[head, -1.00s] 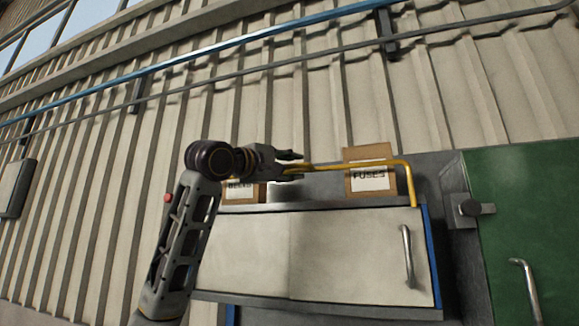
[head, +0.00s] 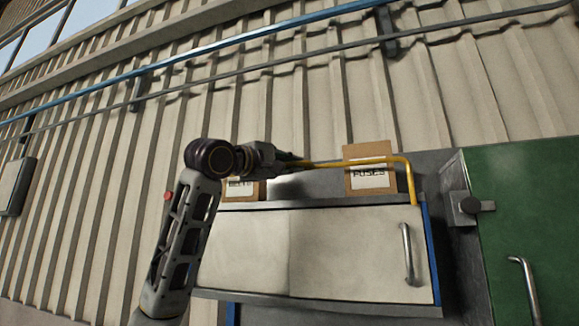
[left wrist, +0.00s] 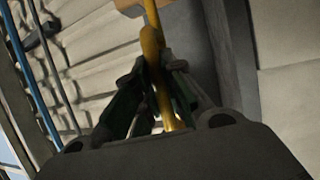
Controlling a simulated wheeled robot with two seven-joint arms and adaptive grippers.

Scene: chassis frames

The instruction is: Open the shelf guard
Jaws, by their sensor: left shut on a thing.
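The shelf guard is a yellow bar (head: 345,163) running along the front of the top shelf and bending down at its right end. My left gripper (head: 294,162) is shut on the left part of this bar in the head view. In the left wrist view the gripper's fingers (left wrist: 155,95) close around the yellow bar (left wrist: 152,45), which passes between them. The bar's left end is hidden by the gripper. My right gripper is not in view.
A box marked FUSES (head: 370,180) stands behind the bar, and a partly hidden BELTS box (head: 240,190) stands left of it. Below is a pale cabinet (head: 345,255) with a handle. A green door (head: 525,220) is at the right; a corrugated wall is behind.

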